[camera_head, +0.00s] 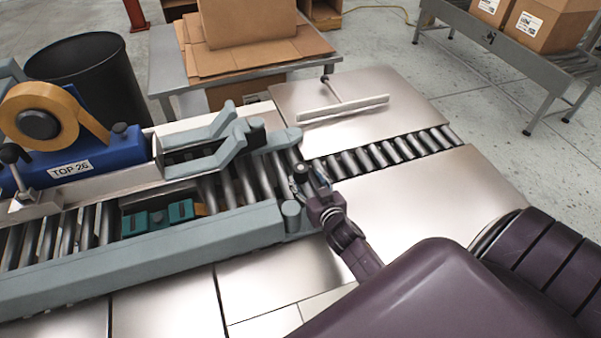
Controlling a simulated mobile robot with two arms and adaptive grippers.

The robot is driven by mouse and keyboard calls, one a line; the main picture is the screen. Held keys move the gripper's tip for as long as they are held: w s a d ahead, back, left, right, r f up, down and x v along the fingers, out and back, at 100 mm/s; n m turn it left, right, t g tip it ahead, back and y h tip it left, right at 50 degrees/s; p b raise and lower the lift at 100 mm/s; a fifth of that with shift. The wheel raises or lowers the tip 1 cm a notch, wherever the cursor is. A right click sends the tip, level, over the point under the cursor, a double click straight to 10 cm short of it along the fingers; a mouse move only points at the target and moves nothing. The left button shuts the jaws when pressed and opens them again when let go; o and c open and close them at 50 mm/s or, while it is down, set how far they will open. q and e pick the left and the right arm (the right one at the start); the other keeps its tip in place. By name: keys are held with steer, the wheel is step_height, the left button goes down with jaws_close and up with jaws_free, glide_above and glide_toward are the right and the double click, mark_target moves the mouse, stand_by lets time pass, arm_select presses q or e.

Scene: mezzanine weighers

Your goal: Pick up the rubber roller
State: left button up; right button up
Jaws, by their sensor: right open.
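My right gripper (309,180) reaches in from the lower right. It is open at the front end of the case sealer, over the start of the roller conveyor. My left gripper is not in view.
The grey case sealer (150,258) fills the left, with a tape roll (68,108) on its blue head. Bare metal plates (425,195) flank the roller track (390,152). Behind are a cardboard-stacked table (167,72) and a black bin (95,78).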

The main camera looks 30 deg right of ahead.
mark_target(303, 174)
steer(key=x, duration=0.4)
steer(key=shift+w+d, duration=0.1)
steer(key=c, duration=1.2)
steer(key=shift+c, duration=0.7)
steer(key=shift+r, duration=0.15)
